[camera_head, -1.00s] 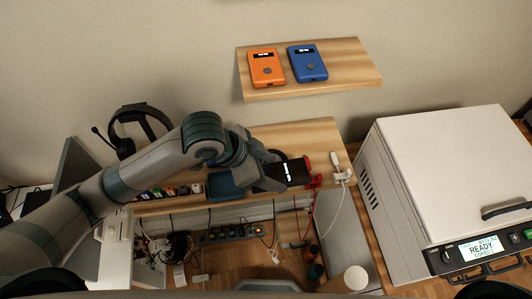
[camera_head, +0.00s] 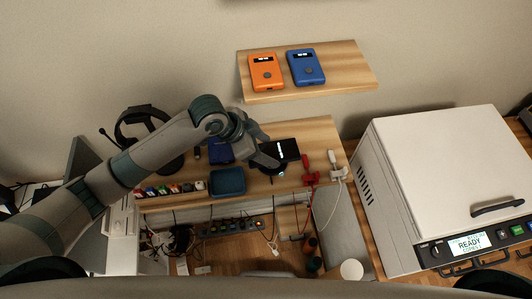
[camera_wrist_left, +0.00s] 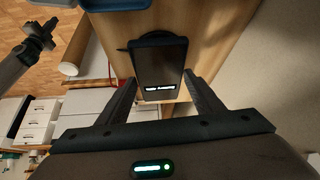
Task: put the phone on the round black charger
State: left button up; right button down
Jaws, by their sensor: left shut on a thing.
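The phone (camera_head: 289,147) is a thin black slab with a line of white text on its screen. It also shows in the left wrist view (camera_wrist_left: 161,65), between my fingertips. My left gripper (camera_head: 272,156) is shut on the phone, over the right part of the wooden desk. The round black charger (camera_head: 267,164) is mostly hidden by the phone and my gripper; a dark curved edge shows beside the phone, with a small bluish light at the front. I cannot tell whether the phone touches the charger. My right gripper is not in view.
A blue tray (camera_head: 228,183) stands on the desk (camera_head: 318,134) left of the gripper. A red plug (camera_head: 310,174) and a white plug (camera_head: 335,164) with cables lie to the right. An orange device (camera_head: 266,71) and a blue device (camera_head: 306,67) rest on the shelf above.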

pick_arm(q)
notch_tip(320, 180, down, 2)
jog(key=shift+s+f+p, duration=0.1)
jog(key=shift+f+p, duration=0.1)
jog(key=shift+p, duration=0.5)
jog(key=shift+w+f+p, duration=0.2)
jog(key=shift+f+p, duration=0.25)
jog(key=shift+p, duration=0.05)
jog(key=shift+f, duration=0.25)
jog(key=shift+f, duration=0.1)
jog(key=o, duration=1.2)
jog(key=shift+a, duration=0.1)
jog(key=b+v, duration=0.3)
jog(key=v, duration=0.9)
